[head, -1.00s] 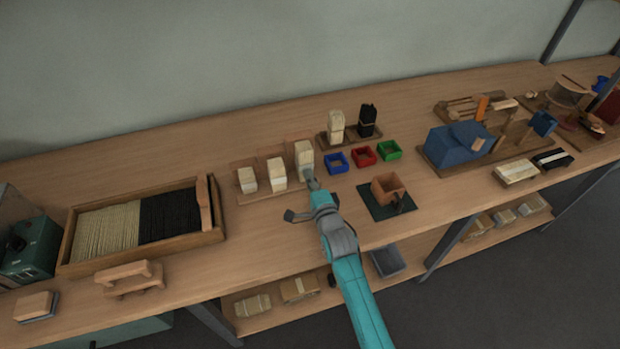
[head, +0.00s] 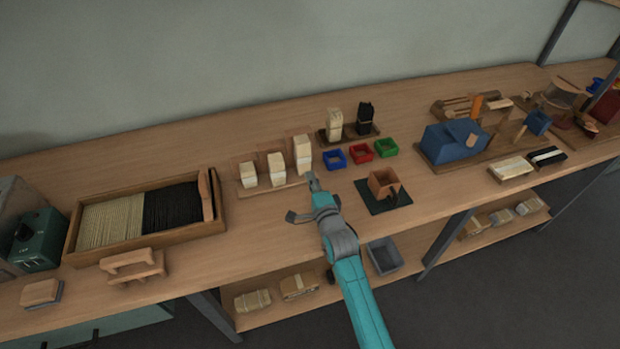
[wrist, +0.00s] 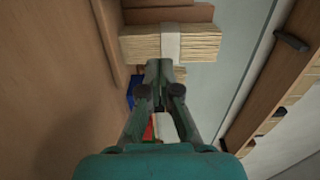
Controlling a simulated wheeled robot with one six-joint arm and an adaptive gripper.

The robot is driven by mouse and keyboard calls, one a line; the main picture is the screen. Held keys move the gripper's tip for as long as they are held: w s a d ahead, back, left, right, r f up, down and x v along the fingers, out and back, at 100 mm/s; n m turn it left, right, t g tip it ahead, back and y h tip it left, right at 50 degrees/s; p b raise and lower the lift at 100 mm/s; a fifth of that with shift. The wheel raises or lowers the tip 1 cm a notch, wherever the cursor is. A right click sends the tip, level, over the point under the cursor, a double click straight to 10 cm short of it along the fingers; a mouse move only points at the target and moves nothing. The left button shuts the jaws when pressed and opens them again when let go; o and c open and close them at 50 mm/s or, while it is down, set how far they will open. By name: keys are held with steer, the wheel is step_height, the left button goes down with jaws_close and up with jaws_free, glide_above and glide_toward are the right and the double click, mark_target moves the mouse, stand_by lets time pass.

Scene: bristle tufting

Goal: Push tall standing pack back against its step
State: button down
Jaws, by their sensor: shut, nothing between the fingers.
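The tall standing pack (head: 302,155), pale bristles with a white band, stands upright at the right end of a row of three on a low wooden stand (head: 268,192). Its brown step (wrist: 168,14) shows right behind it in the wrist view; I cannot tell whether they touch. The pack (wrist: 195,43) lies just beyond my fingertips there. My gripper (head: 313,176) is shut and empty, low in front and slightly right of the pack. In the wrist view my gripper (wrist: 164,92) covers part of the scene; contact with the pack is unclear.
Two shorter packs (head: 277,168) stand to the left. Blue (head: 335,159), red (head: 360,152) and green (head: 387,148) bins sit to the right. A dark mat (head: 370,206) with a brown box is right of my wrist. Bench in front of the stand is clear.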

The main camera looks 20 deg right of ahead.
steer(key=s, duration=1)
stand_by(0.9)
